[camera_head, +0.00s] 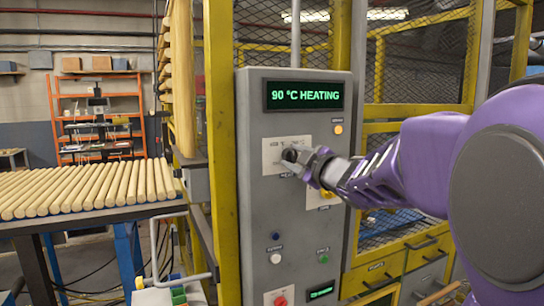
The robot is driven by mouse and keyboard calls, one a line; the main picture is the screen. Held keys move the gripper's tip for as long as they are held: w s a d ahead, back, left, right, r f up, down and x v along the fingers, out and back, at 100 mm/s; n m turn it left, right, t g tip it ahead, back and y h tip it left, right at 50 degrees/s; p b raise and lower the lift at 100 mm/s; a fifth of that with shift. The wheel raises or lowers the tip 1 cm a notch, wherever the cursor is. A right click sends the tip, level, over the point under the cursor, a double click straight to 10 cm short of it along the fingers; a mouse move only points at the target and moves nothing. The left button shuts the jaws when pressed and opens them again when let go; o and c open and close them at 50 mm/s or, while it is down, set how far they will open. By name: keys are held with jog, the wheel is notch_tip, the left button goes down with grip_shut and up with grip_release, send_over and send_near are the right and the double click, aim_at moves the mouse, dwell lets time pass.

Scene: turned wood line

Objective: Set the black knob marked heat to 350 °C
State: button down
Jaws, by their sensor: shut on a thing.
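The grey control cabinet (256,215) stands upright in the middle. Its display (304,96) reads "90 °C HEATING" in green. The black knob (289,155) sits on a pale label plate (272,150) below the display. My gripper (296,160) reaches in from the right and is shut on the knob. My fingers cover much of the knob, so its pointer is hidden. The scale marks on the plate are too small or covered to read.
A red button (281,301) is low on the cabinet. Yellow mesh guarding (400,75) stands behind. Wooden rods (90,188) lie on a table at left.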

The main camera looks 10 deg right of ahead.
jog(key=m, duration=0.5)
jog(key=shift+r+m, duration=0.1)
jog(key=shift+m, duration=0.2)
jog(key=m, duration=0.4)
jog(key=shift+m, duration=0.4)
jog(key=shift+c, duration=2.1)
grip_release()
jog(key=shift+d, duration=0.1)
